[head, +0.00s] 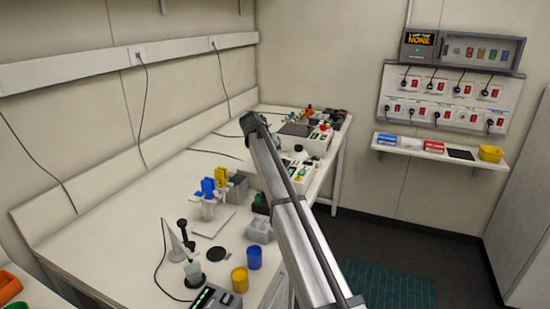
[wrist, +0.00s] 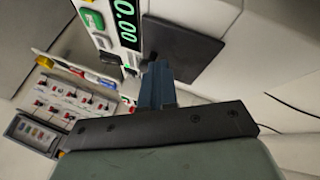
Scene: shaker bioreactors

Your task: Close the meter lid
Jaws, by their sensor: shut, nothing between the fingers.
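A white instrument with a green "0.00" readout (wrist: 125,22) and green and red buttons is in the wrist view, close to my gripper. A dark square plate (wrist: 183,48) lies beside the readout. In the head view a white instrument (head: 320,143) with a dark plate (head: 295,130) stands toward the far end of the bench. I cannot tell whether this plate is the meter lid, and no hinged lid shows clearly. My gripper (wrist: 157,68) is shut and empty, its fingertips in front of the instrument and plate. In the head view my arm partly covers the bench there.
Another white instrument (head: 302,170) stands nearer on the bench. Blue and yellow cups (head: 254,258), a stand and a grey block crowd the near bench. A wall panel of red switches (head: 445,100) and a shelf (head: 445,154) are at right. The left bench surface is mostly clear.

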